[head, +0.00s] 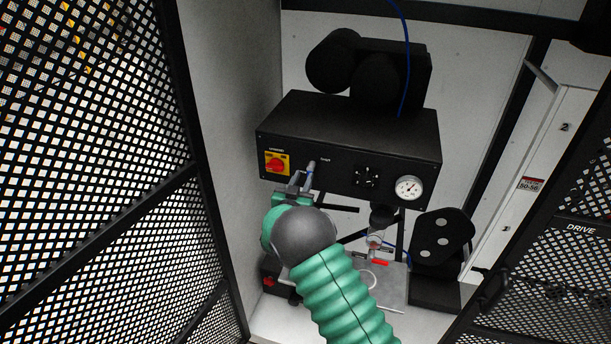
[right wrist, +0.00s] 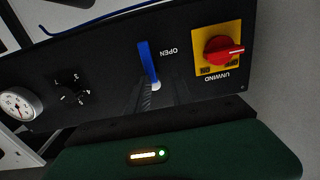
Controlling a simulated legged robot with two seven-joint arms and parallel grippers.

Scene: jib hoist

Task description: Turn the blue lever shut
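The blue lever (right wrist: 147,62) is on the front of the black control box. In the right wrist view it stands nearly upright, slightly tilted, with a pale end at the bottom. The word OPEN, upside down, is beside it on the right. In the head view the lever (head: 310,167) shows as a small pale piece just above my right gripper (head: 298,187). The gripper is close to the box front, beneath the lever. Its fingertips are too small and dark to tell whether they are apart or touching the lever. My left gripper is not in view.
A red knob on a yellow UNWIND plate (right wrist: 219,50) is close beside the lever. A black dial (head: 366,176) and a pressure gauge (head: 409,188) are farther right on the box. Mesh panels (head: 90,150) flank both sides. A red-handled fitting (head: 379,262) is below.

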